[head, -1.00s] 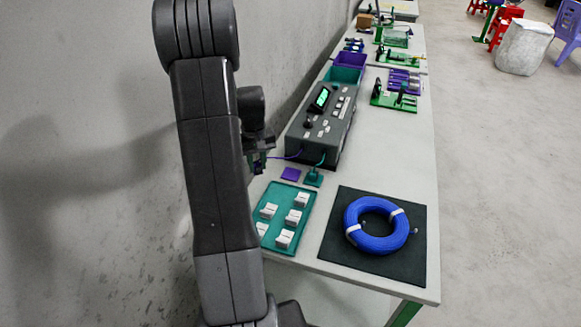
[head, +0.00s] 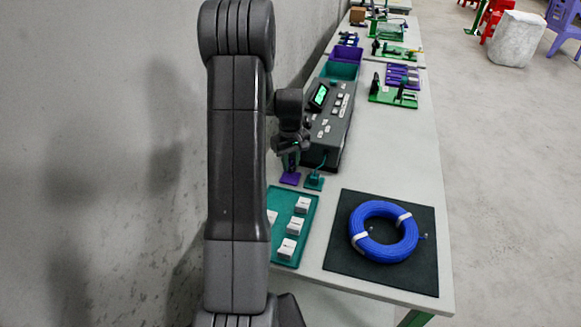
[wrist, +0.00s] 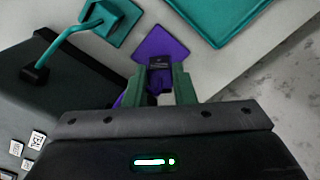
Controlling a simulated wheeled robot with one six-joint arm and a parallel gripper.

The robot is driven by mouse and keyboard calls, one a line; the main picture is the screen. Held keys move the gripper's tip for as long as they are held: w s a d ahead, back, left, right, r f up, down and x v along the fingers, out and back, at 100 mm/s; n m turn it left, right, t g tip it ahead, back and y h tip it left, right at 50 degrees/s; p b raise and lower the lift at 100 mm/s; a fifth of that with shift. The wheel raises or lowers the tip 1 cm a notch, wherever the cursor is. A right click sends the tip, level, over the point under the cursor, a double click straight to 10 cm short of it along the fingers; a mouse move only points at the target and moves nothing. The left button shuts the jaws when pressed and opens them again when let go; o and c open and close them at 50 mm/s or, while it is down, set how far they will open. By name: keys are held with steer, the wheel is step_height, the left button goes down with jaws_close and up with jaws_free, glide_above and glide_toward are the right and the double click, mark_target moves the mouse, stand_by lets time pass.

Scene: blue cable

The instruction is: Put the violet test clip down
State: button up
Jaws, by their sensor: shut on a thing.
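My gripper (wrist: 158,88) is shut on the violet test clip (wrist: 160,72), whose dark-topped end shows between the two green fingers in the wrist view. The clip's violet cable (wrist: 119,101) shows at the left finger. The violet pad (wrist: 163,40) lies on the bench just beyond the clip; it also shows below my gripper in the head view (head: 290,179). I cannot tell whether the clip touches the pad. The teal clip (wrist: 103,14) stands on its teal pad (wrist: 125,33), left of the violet pad in the wrist view.
The dark tester box (head: 331,125) stands close behind the pads. A teal tray (head: 307,232) with several white blocks is in front. A blue cable coil (head: 384,231) lies on a black mat (head: 344,266) at right. The wall is close on the left.

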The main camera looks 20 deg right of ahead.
mark_target(291, 164)
steer(key=shift+f, duration=1.25)
steer(key=shift+f, duration=0.2)
steer(key=o, duration=0.9)
steer(key=shift+o, duration=0.2)
step_height(291, 164, up, 12)
steer(key=shift+r, duration=0.2)
